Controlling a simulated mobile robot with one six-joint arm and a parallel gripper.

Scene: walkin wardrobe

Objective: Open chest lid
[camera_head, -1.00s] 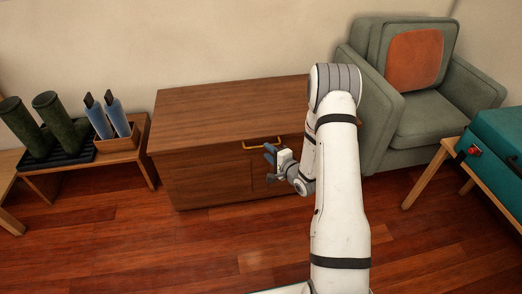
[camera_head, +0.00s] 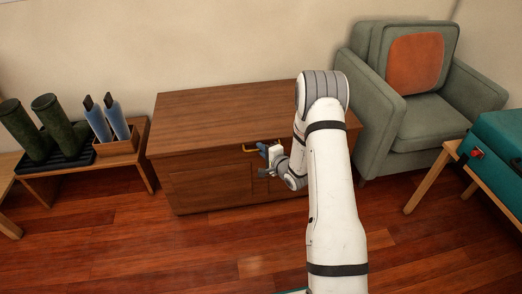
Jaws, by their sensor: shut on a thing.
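The wooden chest (camera_head: 210,120) stands against the wall in the middle, with its brown lid on top. The lid looks closed, lying flat on the chest body. A brass handle (camera_head: 250,149) sits at the front edge of the lid. My gripper (camera_head: 264,150), with blue-grey fingers, is at the handle's right part and is shut on it. My white arm reaches in from the lower right and hides the right part of the chest front.
A green armchair (camera_head: 415,118) with an orange cushion (camera_head: 415,62) stands right of the chest. A teal case (camera_head: 502,140) lies on a wooden stand at the right. At left, a low bench (camera_head: 140,165) holds green boots (camera_head: 50,122) and blue bottle-like items (camera_head: 112,118). The floor in front is clear.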

